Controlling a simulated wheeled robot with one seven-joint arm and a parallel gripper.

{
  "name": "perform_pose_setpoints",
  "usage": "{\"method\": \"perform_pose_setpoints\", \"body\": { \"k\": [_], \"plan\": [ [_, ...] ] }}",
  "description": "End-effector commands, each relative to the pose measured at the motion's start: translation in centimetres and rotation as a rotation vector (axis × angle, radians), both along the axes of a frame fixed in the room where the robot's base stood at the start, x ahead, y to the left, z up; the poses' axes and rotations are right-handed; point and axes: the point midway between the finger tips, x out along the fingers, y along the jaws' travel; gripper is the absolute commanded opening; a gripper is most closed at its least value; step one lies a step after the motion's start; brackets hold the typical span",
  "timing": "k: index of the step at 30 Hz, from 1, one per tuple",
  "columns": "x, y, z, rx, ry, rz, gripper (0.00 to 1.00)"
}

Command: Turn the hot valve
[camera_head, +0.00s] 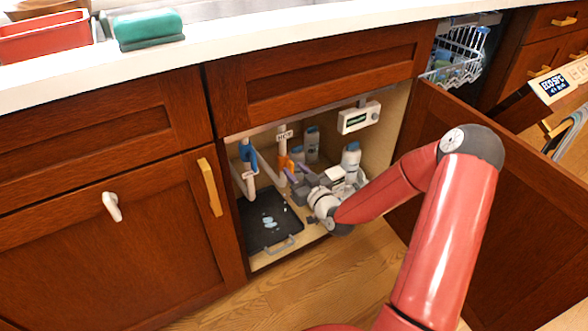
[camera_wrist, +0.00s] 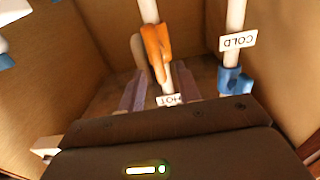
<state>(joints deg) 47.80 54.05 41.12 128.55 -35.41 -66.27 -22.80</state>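The hot valve (camera_head: 285,161) has an orange handle on a white pipe inside the open sink cabinet. Its HOT label (camera_head: 284,135) is on the pipe above the handle. In the wrist view the orange handle (camera_wrist: 155,45) extends toward the space between my two purple-grey fingers. My gripper (camera_head: 300,174) reaches into the cabinet from the right; it also shows in the wrist view (camera_wrist: 159,72). Its fingers are apart, one on each side of the handle's end. I cannot tell whether either finger touches it.
The blue cold valve (camera_head: 248,157) is to the left. A black tray (camera_head: 256,236) lies on the cabinet floor. White bottles (camera_head: 351,158) and a white wall box (camera_head: 358,117) are nearby. The open cabinet door (camera_head: 480,190) is right of my arm.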

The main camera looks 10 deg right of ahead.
Motion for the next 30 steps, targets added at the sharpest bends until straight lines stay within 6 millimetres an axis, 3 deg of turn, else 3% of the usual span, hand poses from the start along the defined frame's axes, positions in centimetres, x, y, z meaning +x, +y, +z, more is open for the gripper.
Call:
{"method": "perform_pose_setpoints", "body": {
  "k": [5,13,21,30],
  "plan": [
    [1.32,0.39,0.01,0.000,0.000,-0.001,0.34],
    [1.45,0.45,-0.02,-0.002,0.002,0.000,0.34],
    [1.42,0.44,-0.03,-0.002,0.002,-0.001,0.00],
    [1.42,0.39,-0.12,0.012,0.008,-0.001,0.00]
  ]
}}
